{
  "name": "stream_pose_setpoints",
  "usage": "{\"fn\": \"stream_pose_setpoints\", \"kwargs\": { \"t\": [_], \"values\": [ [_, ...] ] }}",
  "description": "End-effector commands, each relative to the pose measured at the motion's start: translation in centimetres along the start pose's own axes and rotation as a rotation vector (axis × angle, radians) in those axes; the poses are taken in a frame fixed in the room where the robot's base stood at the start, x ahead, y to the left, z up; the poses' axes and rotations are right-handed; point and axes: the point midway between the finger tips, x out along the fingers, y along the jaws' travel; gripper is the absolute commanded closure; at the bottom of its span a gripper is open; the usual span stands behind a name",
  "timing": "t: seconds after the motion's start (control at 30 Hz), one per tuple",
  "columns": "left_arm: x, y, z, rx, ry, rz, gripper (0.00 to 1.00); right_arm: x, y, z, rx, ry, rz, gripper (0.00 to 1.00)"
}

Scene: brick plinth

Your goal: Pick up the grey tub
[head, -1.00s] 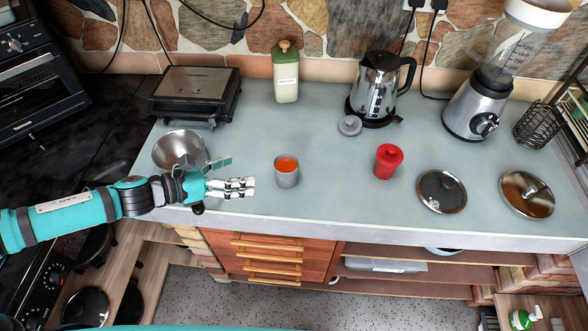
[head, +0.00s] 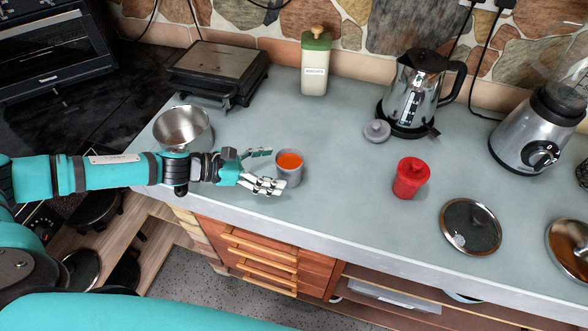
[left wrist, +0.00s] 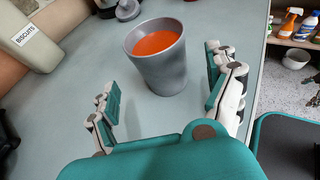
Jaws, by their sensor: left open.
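The grey tub (head: 290,171) stands upright on the counter in the head view, with orange contents at its top. My left gripper (head: 264,168) is just left of the tub, open, its fingers pointing at it. In the left wrist view the tub (left wrist: 160,64) stands just ahead of the open left gripper (left wrist: 168,92), roughly between the lines of its two fingers. The fingers do not appear to touch it. My right gripper is not in view.
A steel bowl (head: 182,128) stands behind my left wrist. A red canister (head: 411,178), a grey lid (head: 377,131) and a kettle (head: 413,92) stand to the right. A biscuit jar (head: 315,65) is behind. The counter directly around the tub is clear.

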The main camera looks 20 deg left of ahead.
Motion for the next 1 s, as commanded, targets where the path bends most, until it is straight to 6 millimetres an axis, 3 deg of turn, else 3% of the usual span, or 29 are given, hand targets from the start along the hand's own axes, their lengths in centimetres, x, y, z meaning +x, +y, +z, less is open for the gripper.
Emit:
{"fn": "stream_pose_setpoints", "kwargs": {
  "t": [0.37, 0.67, 1.0],
  "values": [
    [5.0, -0.4, 0.1, -0.003, 0.001, 0.0, 0.12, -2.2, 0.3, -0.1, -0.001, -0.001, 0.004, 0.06],
    [5.5, -0.3, -0.1, -0.001, 0.003, 0.001, 0.12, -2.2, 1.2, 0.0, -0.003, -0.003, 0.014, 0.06],
    [5.5, -0.3, -0.1, -0.002, 0.002, 0.001, 0.56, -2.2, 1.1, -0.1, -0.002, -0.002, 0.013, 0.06]
  ]
}}
